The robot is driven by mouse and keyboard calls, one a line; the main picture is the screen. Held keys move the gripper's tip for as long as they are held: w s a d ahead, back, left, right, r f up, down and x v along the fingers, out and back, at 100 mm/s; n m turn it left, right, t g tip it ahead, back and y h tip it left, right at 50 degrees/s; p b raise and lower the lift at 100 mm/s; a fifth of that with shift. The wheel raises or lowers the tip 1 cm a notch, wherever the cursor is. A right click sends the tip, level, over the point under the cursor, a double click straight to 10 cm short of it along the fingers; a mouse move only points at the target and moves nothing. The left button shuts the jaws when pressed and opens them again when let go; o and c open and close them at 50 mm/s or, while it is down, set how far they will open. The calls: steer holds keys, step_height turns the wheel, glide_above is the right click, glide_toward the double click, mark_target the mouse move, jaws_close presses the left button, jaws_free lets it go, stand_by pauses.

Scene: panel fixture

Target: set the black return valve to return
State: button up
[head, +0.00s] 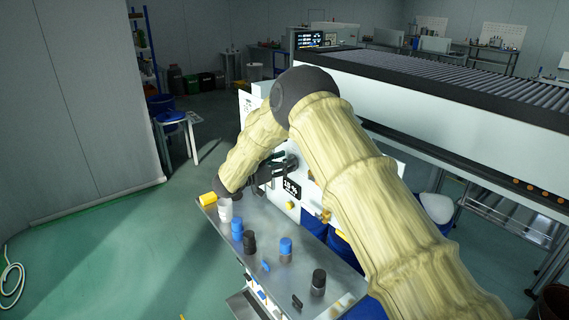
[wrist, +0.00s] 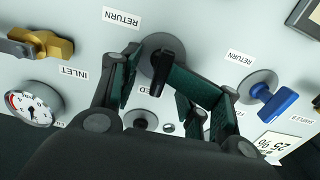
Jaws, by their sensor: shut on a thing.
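The black return valve (wrist: 166,62) shows in the wrist view as a black lever on a round grey plate on the panel. My gripper (wrist: 152,72) has its green-padded fingers on either side of the lever and is shut on it. A RETURN label (wrist: 122,18) is at the upper left of the plate. Another label below the valve is partly hidden by the fingers. In the head view my gripper (head: 276,168) is at the panel, and my arm hides much of the panel and the valve.
A blue valve (wrist: 272,100) with its own RETURN label is to the right in the wrist view. A brass valve (wrist: 40,46) and a gauge (wrist: 32,108) are at left. A metal table (head: 262,222) with several blue, black and white-topped parts stands before the panel.

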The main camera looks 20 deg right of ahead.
steer(key=shift+s+d+f, duration=0.1)
steer(key=shift+d+f, duration=0.05)
steer(key=shift+d, duration=0.05)
steer(key=shift+a, duration=0.15)
steer(key=v, duration=1.2)
steer(key=shift+a+r, duration=0.15)
steer(key=shift+r, duration=0.1)
stand_by(0.9)
stand_by(0.5)
steer(key=v, duration=1.2)
